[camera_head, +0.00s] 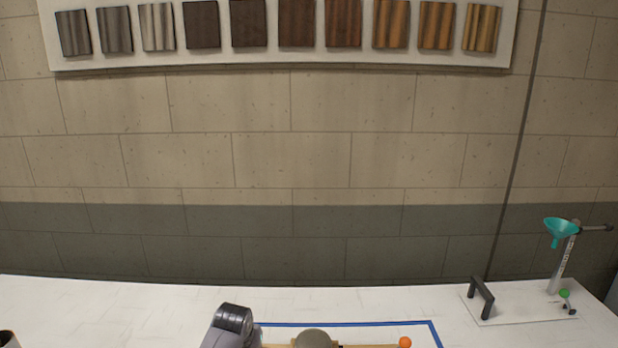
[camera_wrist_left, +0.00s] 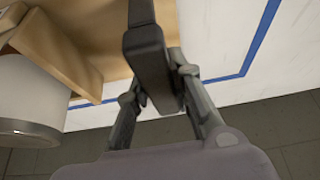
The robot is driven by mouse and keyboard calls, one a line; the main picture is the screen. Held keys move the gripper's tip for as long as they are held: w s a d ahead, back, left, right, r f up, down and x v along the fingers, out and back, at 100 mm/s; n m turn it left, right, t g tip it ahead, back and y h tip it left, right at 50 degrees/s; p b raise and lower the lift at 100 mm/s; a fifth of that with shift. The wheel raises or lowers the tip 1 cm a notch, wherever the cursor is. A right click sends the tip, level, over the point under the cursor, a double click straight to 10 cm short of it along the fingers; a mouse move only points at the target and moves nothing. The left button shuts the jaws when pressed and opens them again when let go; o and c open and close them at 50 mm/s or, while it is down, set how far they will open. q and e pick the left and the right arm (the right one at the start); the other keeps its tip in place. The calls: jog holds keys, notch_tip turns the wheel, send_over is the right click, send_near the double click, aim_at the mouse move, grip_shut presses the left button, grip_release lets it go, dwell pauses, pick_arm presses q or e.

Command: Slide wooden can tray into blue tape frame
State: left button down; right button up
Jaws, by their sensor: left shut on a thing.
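The blue tape frame (camera_head: 345,324) lies on the white tabletop, its far side and right corner showing in the head view. Its corner also shows in the left wrist view (camera_wrist_left: 247,60). The wooden can tray (camera_head: 375,346) is cut off by the bottom edge, inside the far tape line; its brown wood fills the upper left of the wrist view (camera_wrist_left: 75,45). A pale can (camera_wrist_left: 28,95) stands against it. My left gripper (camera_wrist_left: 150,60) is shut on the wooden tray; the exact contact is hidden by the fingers. My right gripper is not in view.
A dark handle (camera_head: 482,298) on a thin plate and a stand with a teal funnel (camera_head: 561,231) are at the right. An orange ball (camera_head: 405,342) sits by the tray's right end. A dark-rimmed container (camera_head: 8,339) is at far left.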

pick_arm(q)
jog(key=shift+w, duration=0.2)
jog(key=shift+r, duration=0.1)
jog(key=c, duration=1.4)
grip_release()
jog(key=shift+o, duration=0.3)
